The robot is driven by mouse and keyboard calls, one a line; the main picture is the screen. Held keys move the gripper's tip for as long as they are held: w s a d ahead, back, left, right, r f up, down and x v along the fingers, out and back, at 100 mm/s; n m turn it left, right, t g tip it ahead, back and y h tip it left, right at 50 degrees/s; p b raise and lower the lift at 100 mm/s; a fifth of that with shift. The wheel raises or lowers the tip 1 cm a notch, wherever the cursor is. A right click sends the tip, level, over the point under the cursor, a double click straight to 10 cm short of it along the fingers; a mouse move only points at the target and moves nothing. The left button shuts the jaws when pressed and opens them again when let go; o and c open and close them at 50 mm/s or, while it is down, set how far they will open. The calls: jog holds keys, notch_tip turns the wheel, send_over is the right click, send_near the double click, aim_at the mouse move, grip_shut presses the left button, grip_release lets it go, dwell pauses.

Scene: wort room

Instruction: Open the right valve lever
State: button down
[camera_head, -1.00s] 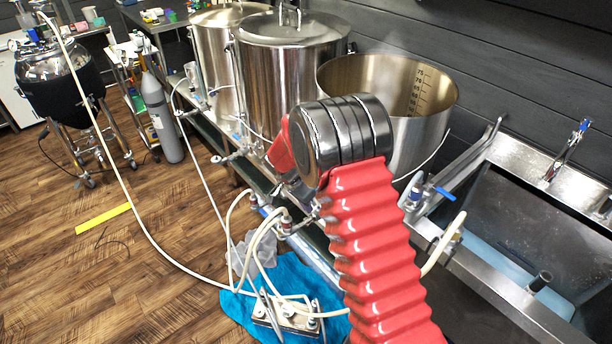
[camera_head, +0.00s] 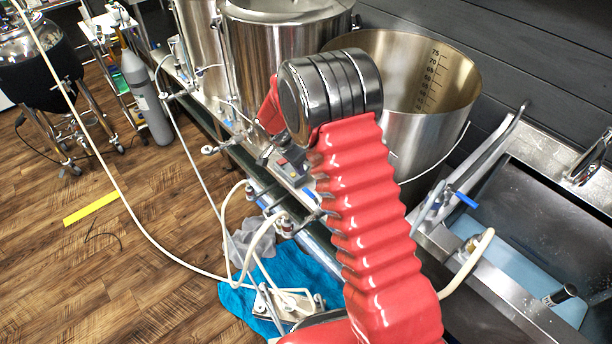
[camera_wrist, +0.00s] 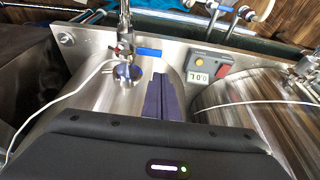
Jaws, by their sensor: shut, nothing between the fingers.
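A blue valve lever (camera_wrist: 148,53) shows in the wrist view on a metal valve fitting (camera_wrist: 125,45) in front of a steel kettle. It lies crosswise to the fitting. What seems to be the same lever (camera_head: 309,196) is partly hidden by my red-sleeved arm in the head view. Another blue lever (camera_head: 465,200) sits by the sink; it is angled. My gripper (camera_wrist: 160,79) is shut and empty. Its dark fingers appear just below the blue lever in the wrist view, apart from it as far as I can tell. The head view hides my gripper behind my arm.
An open kettle (camera_head: 430,110) and a sink (camera_head: 520,320) stand right. Hoses and a blue towel (camera_head: 235,292) lie below.

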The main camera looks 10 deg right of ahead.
aim_at(313, 198)
jog(key=shift+d, duration=0.1)
dwell(0.3)
jog(key=x, duration=1)
